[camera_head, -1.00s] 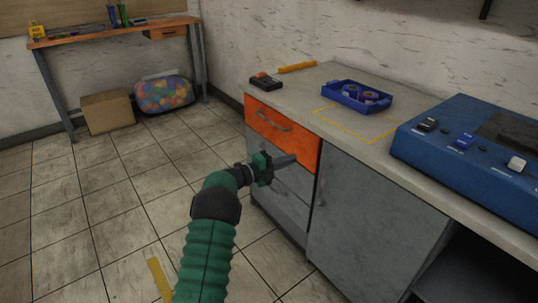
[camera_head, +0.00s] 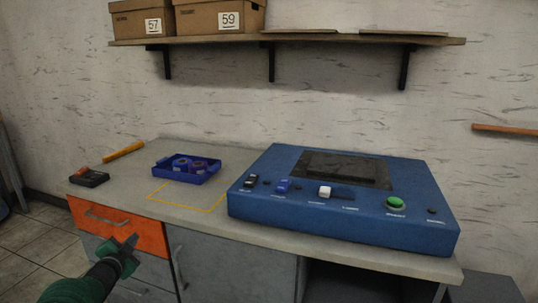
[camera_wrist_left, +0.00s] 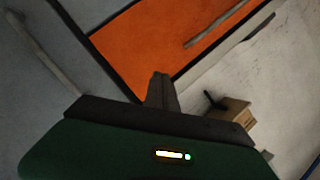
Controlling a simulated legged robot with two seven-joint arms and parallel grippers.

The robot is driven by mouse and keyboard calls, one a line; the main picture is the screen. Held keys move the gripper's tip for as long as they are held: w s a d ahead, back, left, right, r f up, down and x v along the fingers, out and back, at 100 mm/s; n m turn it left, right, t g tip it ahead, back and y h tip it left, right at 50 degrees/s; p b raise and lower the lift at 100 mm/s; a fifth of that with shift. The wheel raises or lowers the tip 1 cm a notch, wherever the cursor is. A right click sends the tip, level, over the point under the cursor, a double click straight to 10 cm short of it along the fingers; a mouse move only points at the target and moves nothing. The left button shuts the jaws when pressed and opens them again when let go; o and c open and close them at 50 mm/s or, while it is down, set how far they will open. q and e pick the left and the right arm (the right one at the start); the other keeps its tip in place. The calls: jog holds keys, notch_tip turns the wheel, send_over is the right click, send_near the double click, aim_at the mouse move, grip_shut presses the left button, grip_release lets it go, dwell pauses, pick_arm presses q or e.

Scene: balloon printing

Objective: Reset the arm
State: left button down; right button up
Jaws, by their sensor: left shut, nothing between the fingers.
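My left gripper (camera_head: 130,243) is at the lower left of the head view, in front of the orange drawer (camera_head: 150,236) of the workbench. Its fingers are together with nothing between them. In the left wrist view the closed fingers (camera_wrist_left: 161,88) point towards the orange drawer front (camera_wrist_left: 165,35) and a grey handle. The drawer looks closed. I cannot tell whether the fingertips touch it. My right gripper is not in view.
On the bench top (camera_head: 215,222) stand a blue tray (camera_head: 187,177) holding round items, a dark device (camera_head: 89,178), a yellow bar (camera_head: 124,152) and a blue machine (camera_head: 345,205) with a green button. Boxes (camera_head: 220,17) sit on a wall shelf (camera_head: 300,41) above.

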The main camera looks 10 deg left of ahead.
pick_arm(q)
jog(key=s+d+f+n+g, duration=0.3)
jog(key=s+d+f, duration=0.1)
jog(key=s+d, duration=0.4)
jog(key=s+d+f+n+g, duration=0.3)
jog(key=s+d+f+g, duration=0.15)
jog(key=s+d, duration=0.4)
jog(key=s+d+f+n+g+h, duration=0.1)
jog(key=s+d+f+g+h, duration=0.15)
jog(key=s+d, duration=0.5)
jog(key=s+d+f+n+g+h, duration=0.1)
jog(key=s+d+f+g, duration=0.3)
jog(key=s, duration=0.7)
notch_tip(320, 180, up, 34)
jog(key=s+d+t+p, duration=0.1)
jog(key=p, duration=3.3)
jog(key=shift+d+f, duration=0.15)
jog(key=shift+d, duration=0.25)
